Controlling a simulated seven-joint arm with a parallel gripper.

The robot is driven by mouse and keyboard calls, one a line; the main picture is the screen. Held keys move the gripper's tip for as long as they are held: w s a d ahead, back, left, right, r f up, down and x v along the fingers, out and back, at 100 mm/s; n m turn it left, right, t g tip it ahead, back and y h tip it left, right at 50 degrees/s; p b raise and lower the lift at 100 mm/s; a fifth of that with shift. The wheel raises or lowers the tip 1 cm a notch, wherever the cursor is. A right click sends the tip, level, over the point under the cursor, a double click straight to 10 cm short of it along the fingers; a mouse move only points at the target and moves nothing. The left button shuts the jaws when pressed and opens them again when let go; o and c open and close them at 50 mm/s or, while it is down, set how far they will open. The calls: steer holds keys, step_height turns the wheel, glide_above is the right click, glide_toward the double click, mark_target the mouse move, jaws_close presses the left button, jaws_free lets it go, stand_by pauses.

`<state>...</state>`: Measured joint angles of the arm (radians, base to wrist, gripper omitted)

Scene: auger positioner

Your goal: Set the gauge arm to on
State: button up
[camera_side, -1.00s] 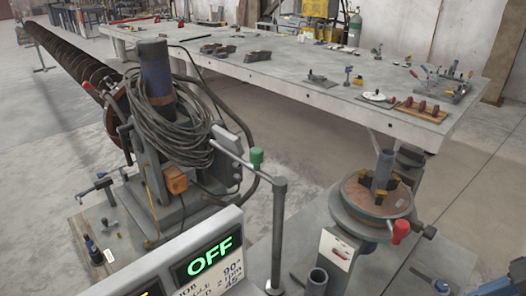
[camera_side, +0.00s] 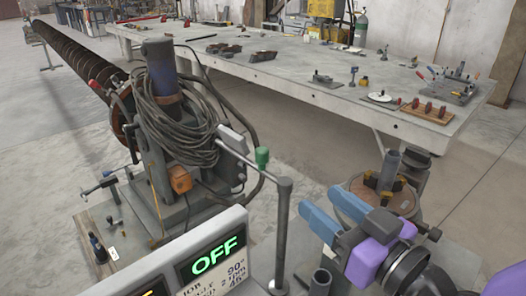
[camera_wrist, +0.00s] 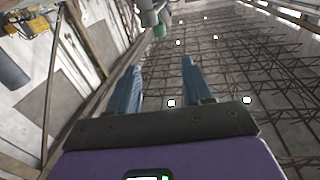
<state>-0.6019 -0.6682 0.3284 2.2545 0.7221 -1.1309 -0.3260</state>
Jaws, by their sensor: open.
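The gauge arm is a grey bar (camera_side: 245,160) on top of a grey post (camera_side: 284,225), with a green knob (camera_side: 262,156) near the post and a grey block (camera_side: 231,138) at its far left end. The display panel (camera_side: 215,255) in front of it reads OFF in green. My gripper (camera_side: 319,200) is open and empty, right of the post, its blue fingers pointing up and left, apart from the bar. In the wrist view my fingers (camera_wrist: 158,75) are spread, with a green part (camera_wrist: 158,31), likely the knob, beyond them near the top.
A rotary fixture (camera_side: 365,190) stands behind my gripper at right. A stand with coiled cable (camera_side: 180,125) is left of the post. A long workbench (camera_side: 300,85) with tools runs across the back. Open floor lies between the post and the bench.

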mark_target(266, 155)
steer(key=x, duration=1.7)
steer(key=shift+c, duration=0.3)
jaws_close()
